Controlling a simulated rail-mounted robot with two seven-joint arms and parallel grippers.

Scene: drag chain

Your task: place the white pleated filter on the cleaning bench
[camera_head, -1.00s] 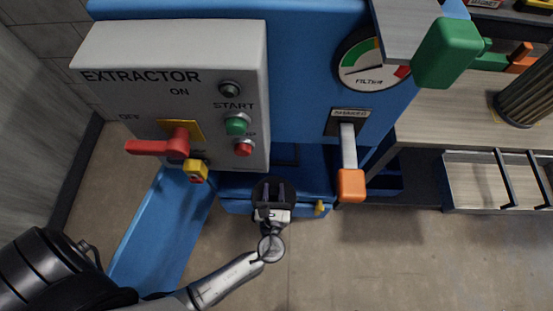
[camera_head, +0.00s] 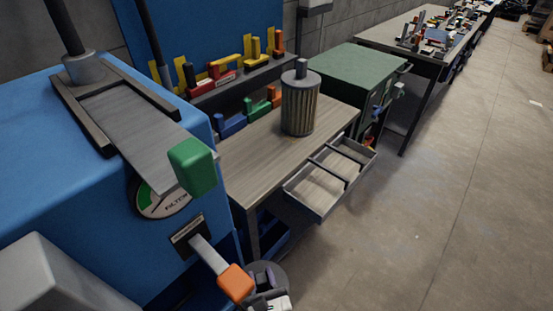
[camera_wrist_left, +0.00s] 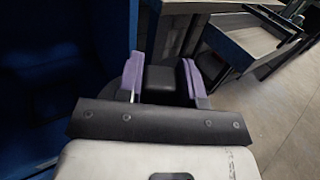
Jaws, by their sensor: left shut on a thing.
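My left gripper (camera_head: 264,279) is at the bottom edge of the head view, beside the extractor. In the left wrist view its purple fingers (camera_wrist_left: 162,78) are shut on a black block (camera_wrist_left: 161,80) on top of a dark round cap. Any body below this cap is hidden, so I cannot tell whether it is the white pleated filter; no white pleats show. A grey-brown pleated filter (camera_head: 299,108) with a knob on top stands upright on the wooden bench (camera_head: 258,150). Which surface is the cleaning bench is not marked. My right gripper is not in view.
The blue extractor (camera_head: 38,112) stands left, with a green-ended lever (camera_head: 193,167) and an orange-ended handle (camera_head: 235,283) near my gripper. An open divided drawer (camera_head: 315,188) juts from the bench. A green-topped cabinet (camera_head: 352,66) stands beyond. Floor on the right is clear.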

